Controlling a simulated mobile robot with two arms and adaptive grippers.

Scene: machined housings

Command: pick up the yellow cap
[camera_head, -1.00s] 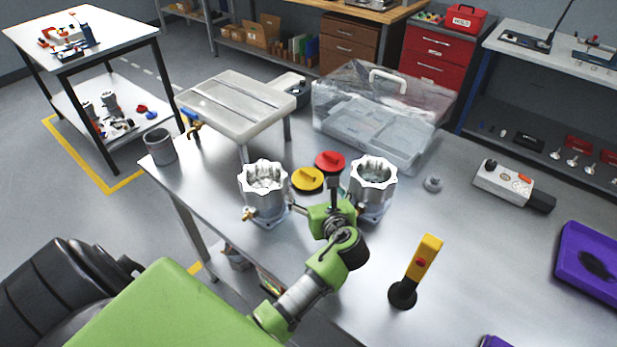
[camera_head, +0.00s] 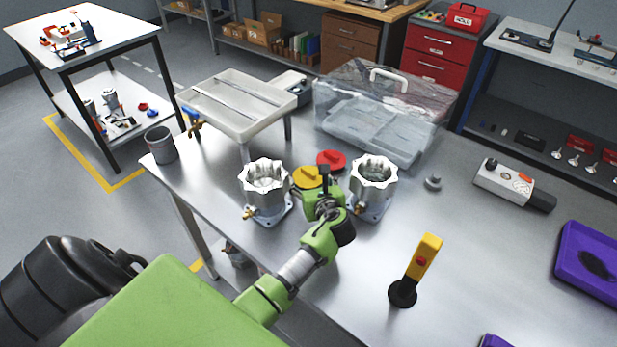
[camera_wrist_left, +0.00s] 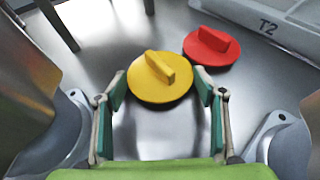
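The yellow cap (camera_head: 307,177) is a round disc with a raised grip bar. It lies on the metal table between the two machined housings. It also shows in the left wrist view (camera_wrist_left: 160,78), just past and between the fingertips. My left gripper (camera_head: 318,192) is over the near side of the cap, partly hiding it in the head view. In the left wrist view its two fingers (camera_wrist_left: 160,92) are wide apart with nothing held between them. My right gripper is not in view.
A red cap (camera_head: 331,160) lies just behind the yellow cap and also shows in the wrist view (camera_wrist_left: 211,46). The left housing (camera_head: 265,190) and right housing (camera_head: 372,186) stand close on both sides. A clear lidded box (camera_head: 380,115) stands behind.

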